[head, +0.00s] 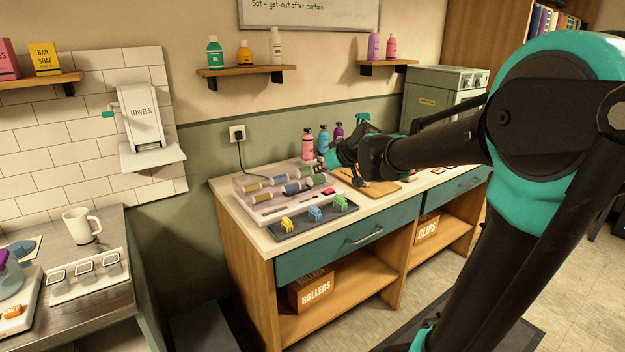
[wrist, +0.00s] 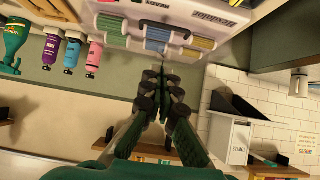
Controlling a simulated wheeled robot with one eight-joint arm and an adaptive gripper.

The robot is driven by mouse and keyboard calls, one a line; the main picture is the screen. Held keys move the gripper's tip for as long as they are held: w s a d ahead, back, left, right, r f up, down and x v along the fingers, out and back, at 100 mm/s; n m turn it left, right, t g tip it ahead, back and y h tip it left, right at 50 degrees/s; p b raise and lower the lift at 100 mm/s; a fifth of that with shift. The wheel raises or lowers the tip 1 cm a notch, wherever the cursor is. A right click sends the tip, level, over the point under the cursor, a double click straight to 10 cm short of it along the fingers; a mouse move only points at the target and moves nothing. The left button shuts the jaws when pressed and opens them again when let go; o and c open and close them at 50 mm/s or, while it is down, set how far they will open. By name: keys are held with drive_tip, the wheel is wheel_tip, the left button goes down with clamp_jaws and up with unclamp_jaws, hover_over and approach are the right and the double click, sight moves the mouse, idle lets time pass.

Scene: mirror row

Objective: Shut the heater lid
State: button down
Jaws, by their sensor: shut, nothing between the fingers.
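The heater (head: 265,213) is a pale box with several coloured rollers on the counter at the left; it also shows upside down at the top of the wrist view (wrist: 205,22). A pale, see-through panel seems to stand around the rollers; I cannot make out the lid's edge or its angle clearly. My gripper (head: 324,160) is at the back right of the heater in the head view. In the wrist view my gripper (wrist: 167,78) is shut and empty, its fingertips pointing towards the rollers. I cannot tell whether it touches the lid.
A dark tray (head: 300,226) with several coloured clips lies in front of the heater. Spray and pump bottles (head: 308,143) stand behind it, near my gripper. A wooden board (head: 375,187) lies to the right. A wall shelf (head: 245,70) hangs above.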

drive_tip(key=x, duration=0.4)
drive_tip(key=f+x, duration=0.1)
drive_tip(key=x, duration=0.3)
drive_tip(key=s+x, duration=0.1)
drive_tip(key=x, duration=0.3)
drive_tip(key=shift+d+f, duration=0.3)
drive_tip(key=shift+f, duration=0.6)
drive_tip(key=shift+f, duration=0.1)
drive_tip(key=shift+s+f, duration=0.1)
drive_tip(key=shift+f, duration=0.85)
